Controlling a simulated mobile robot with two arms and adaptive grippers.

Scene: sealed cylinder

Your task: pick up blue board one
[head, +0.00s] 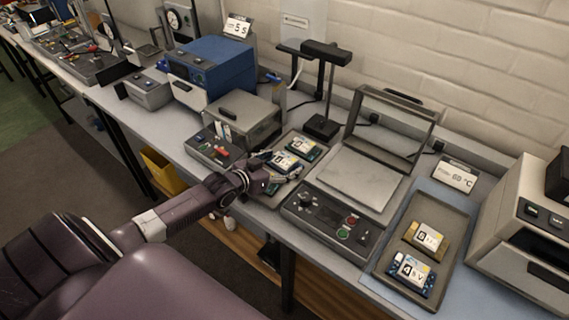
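My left gripper (285,179) reaches in from the left over the front of a small grey tray (262,199). Its fingers are at or just beside a labelled board (284,161), whose front edge they partly hide. I cannot tell whether they touch it or how far they are open. Another labelled board (303,145) lies behind it in the same tray. A blue board (411,272) with a white label lies in the larger tray (388,268) at right, in front of a yellowish board (428,238). I cannot read which blue board is number one. My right gripper is out of view.
A heated-plate device (355,185) with a raised frame and a control panel (328,222) stands right of the gripper. A grey box (243,120) and a blue unit (212,66) stand behind left. A black stand (322,125) is behind the small tray.

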